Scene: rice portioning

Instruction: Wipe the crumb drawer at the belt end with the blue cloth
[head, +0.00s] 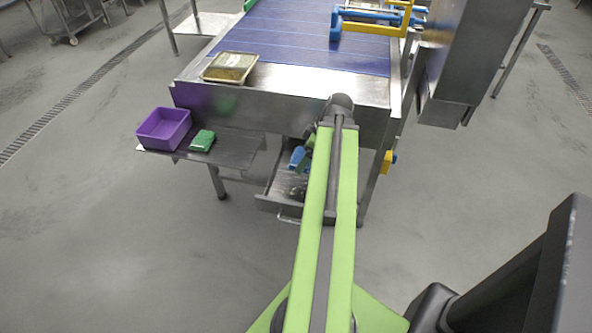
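The crumb drawer (268,203) is a steel tray with a front handle, pulled open under the belt end. A small blue thing, apparently the blue cloth (298,159), shows over the back part of the drawer, left of my arm. My gripper (304,153) is at the blue thing, pointing down over the drawer. Its fingers are too small and too covered to tell whether they are shut on the cloth. My green arm hides the drawer's right part. Some dark bits lie inside the drawer, partly hidden by my arm.
A purple bin (163,128) and a green pad (202,140) sit on a side shelf (236,150) left of the drawer. A filled tray (229,67) rests on the end plate of the blue belt (300,35). The floor at front left is clear.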

